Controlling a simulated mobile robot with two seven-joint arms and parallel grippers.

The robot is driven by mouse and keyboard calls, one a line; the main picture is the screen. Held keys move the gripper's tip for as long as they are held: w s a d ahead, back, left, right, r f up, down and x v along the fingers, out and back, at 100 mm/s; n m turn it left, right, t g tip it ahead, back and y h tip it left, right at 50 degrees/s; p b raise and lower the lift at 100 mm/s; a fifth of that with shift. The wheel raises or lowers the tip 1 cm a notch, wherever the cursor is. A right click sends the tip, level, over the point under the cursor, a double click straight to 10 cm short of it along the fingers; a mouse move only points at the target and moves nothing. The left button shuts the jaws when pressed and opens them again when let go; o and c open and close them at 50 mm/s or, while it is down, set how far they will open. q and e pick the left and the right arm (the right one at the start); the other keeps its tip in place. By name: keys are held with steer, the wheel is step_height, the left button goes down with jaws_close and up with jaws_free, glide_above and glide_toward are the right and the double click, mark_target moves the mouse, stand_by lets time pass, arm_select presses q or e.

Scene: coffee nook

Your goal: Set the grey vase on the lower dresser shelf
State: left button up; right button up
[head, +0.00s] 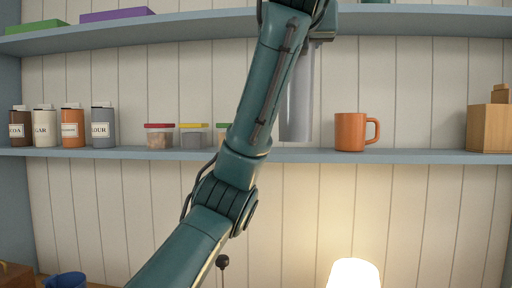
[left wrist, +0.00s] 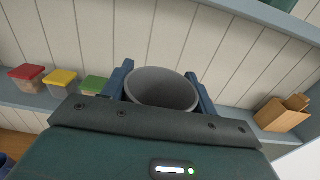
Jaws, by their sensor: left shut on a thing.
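The grey vase (head: 297,105) is a tall, plain cylinder and hangs upright below my left gripper (head: 318,36) in the head view. In the left wrist view its round open rim (left wrist: 162,77) sits between the two blue fingers of my left gripper (left wrist: 163,88), which is shut on it. The vase's base shows just above the front edge of the lower dresser shelf (head: 400,156), between the lidded tubs and the orange mug. I cannot tell whether the base touches the shelf. My arm hides part of the vase's left side. My right gripper is not in view.
The orange mug (head: 350,132) stands close to the right of the vase. Lidded tubs (head: 160,136) and labelled jars (head: 73,128) stand to the left. A wooden box (head: 488,128) is at the far right. The upper shelf (head: 180,25) runs overhead. A lit lamp (head: 354,275) is below.

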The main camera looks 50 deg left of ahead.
arm_select(q)
steer(key=r+p+x, duration=0.2)
steer(key=p+x, duration=0.1)
steer(key=x, duration=0.6)
steer(key=s+a+r+p+x, duration=0.1)
steer(key=r+p+x, duration=0.15)
steer(key=x, duration=0.65)
step_height(320, 180, down, 8)
steer(key=shift+w+p, duration=0.35)
steer(key=shift+p, duration=0.1)
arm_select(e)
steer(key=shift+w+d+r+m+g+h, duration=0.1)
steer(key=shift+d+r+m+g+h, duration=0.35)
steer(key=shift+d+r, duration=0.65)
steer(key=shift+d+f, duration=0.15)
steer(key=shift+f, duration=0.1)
arm_select(q)
steer(key=o, duration=1.5)
steer(key=shift+a, duration=0.1)
steer(key=shift+o, duration=0.2)
